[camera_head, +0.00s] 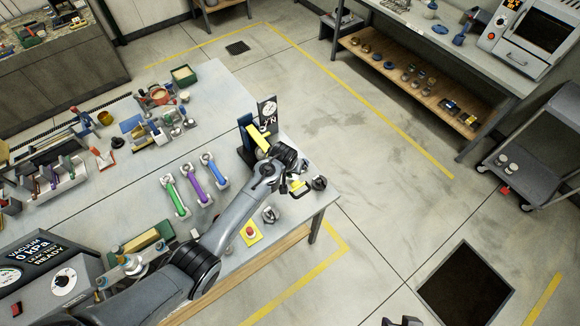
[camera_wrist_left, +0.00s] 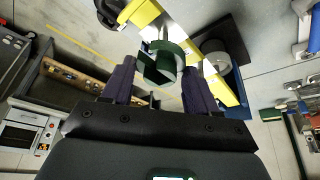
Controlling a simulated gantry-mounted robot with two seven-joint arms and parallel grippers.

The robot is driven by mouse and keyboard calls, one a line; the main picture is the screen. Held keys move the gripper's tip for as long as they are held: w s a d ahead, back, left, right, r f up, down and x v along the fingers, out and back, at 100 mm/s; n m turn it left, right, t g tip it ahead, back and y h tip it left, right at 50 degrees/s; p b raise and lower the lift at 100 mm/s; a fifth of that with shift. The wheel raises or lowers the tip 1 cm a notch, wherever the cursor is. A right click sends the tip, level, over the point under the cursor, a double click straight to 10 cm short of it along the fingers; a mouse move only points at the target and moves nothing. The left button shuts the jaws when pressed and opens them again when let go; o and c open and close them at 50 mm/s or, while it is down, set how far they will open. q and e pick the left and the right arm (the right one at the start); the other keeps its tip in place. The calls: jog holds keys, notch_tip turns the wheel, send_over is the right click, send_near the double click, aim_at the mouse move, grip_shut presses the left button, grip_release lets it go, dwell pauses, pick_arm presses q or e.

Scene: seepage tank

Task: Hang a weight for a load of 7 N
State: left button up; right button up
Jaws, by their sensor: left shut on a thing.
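My left gripper (camera_head: 283,170) reaches over the near right corner of the bench. In the left wrist view its dark fingers (camera_wrist_left: 158,85) are shut on a dark green round weight (camera_wrist_left: 160,66). In the head view the arm mostly hides this weight. A dark stand (camera_head: 246,140) with a yellow beam (camera_head: 258,139) is just beyond the gripper. The yellow beam (camera_wrist_left: 210,75) passes close behind the weight in the wrist view; I cannot tell whether they touch. A sign (camera_head: 268,113) with a dial and "7 N" stands behind. Dark shapes at the bottom edge may be my right gripper (camera_head: 401,321).
A dark round piece (camera_head: 320,183) stands at the bench's right edge, and another piece (camera_head: 270,214) is nearer. A red button on a yellow plate (camera_head: 250,233) and green, purple and blue tubes (camera_head: 193,187) lie beside my arm.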

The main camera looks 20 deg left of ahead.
pick_arm(q)
jog(key=shift+f+b, duration=1.25)
jog(key=shift+f, duration=0.75)
jog(key=o, duration=1.3)
jog(key=shift+s+r, duration=0.15)
jog(key=shift+r, duration=0.35)
jog(key=v, duration=0.9)
jog(key=shift+r, duration=0.35)
jog(key=shift+s, duration=0.15)
